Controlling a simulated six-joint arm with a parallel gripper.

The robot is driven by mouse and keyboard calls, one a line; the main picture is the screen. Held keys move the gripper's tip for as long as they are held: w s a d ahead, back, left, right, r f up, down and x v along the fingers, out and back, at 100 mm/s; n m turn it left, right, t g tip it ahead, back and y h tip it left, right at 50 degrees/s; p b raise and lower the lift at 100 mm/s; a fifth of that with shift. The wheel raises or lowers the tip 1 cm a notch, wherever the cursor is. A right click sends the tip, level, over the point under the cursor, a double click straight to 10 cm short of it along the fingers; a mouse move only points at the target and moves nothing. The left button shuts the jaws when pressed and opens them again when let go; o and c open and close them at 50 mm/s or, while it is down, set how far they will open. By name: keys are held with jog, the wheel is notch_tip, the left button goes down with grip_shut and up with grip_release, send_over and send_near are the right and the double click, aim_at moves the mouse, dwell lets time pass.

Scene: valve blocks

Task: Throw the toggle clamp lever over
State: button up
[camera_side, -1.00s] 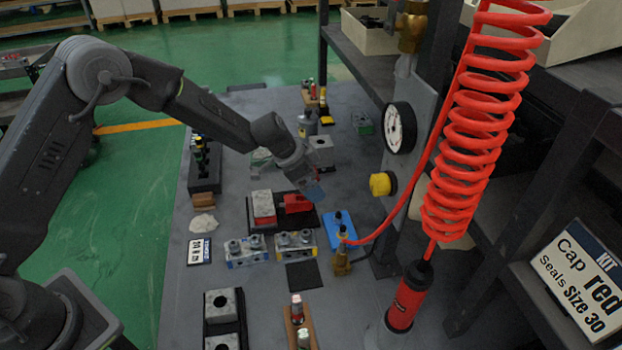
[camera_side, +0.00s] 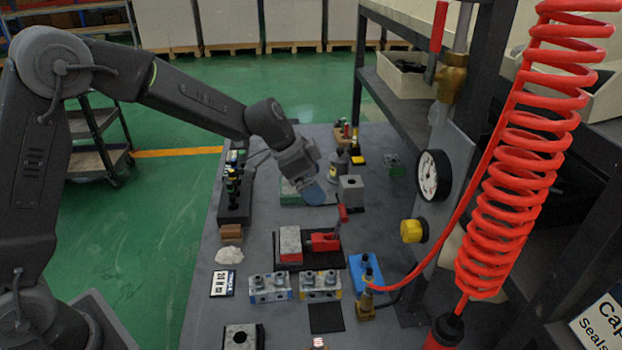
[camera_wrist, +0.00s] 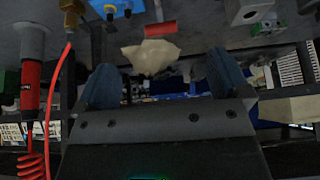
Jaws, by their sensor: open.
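The toggle clamp (camera_side: 325,241) has a red body on a dark base plate, beside a grey block (camera_side: 290,241), in the middle of the bench in the side view. Its red-tipped lever (camera_side: 342,213) stands up steeply at the right end. My gripper (camera_side: 314,194) hangs above and behind the clamp, to the left of the lever tip and apart from it. In the wrist view my gripper (camera_wrist: 165,80) shows two blue fingers spread wide with nothing between them. A red cylinder (camera_wrist: 160,29), which looks like the lever grip, lies beyond the fingertips.
A grey block (camera_side: 351,190) and a bottle (camera_side: 339,164) stand behind the clamp. A blue block (camera_side: 366,272) with a red hose, a gauge (camera_side: 434,175) and a yellow knob (camera_side: 413,231) are to the right. Valve blocks (camera_side: 320,285) sit in front.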

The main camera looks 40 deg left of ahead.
aim_at(344, 212)
jog(key=shift+s+a+r, duration=0.1)
jog(key=shift+s+r, duration=0.05)
jog(key=shift+r, duration=0.1)
jog(key=shift+d, duration=0.2)
jog(key=shift+c, duration=1.3)
jog(key=d+n+g+y, duration=0.1)
jog(key=d+n, duration=0.2)
jog(key=d+n+g+y, duration=0.1)
jog(key=d+n, duration=0.2)
jog(key=shift+d+r+n, duration=0.1)
jog(key=shift+n, duration=0.3)
jog(key=c, duration=0.7)
jog(key=w+f+n+y, duration=0.1)
jog(key=f+n, duration=0.2)
jog(key=w+f+n+y, duration=0.2)
jog(key=f+n, duration=0.2)
jog(key=w+a+f+n+y, duration=0.1)
jog(key=w+f+n+y, duration=0.1)
jog(key=f+n, duration=0.1)
jog(key=shift+w+a+f+n+t, duration=0.15)
jog(key=shift+n+t, duration=0.25)
jog(key=shift+n, duration=0.2)
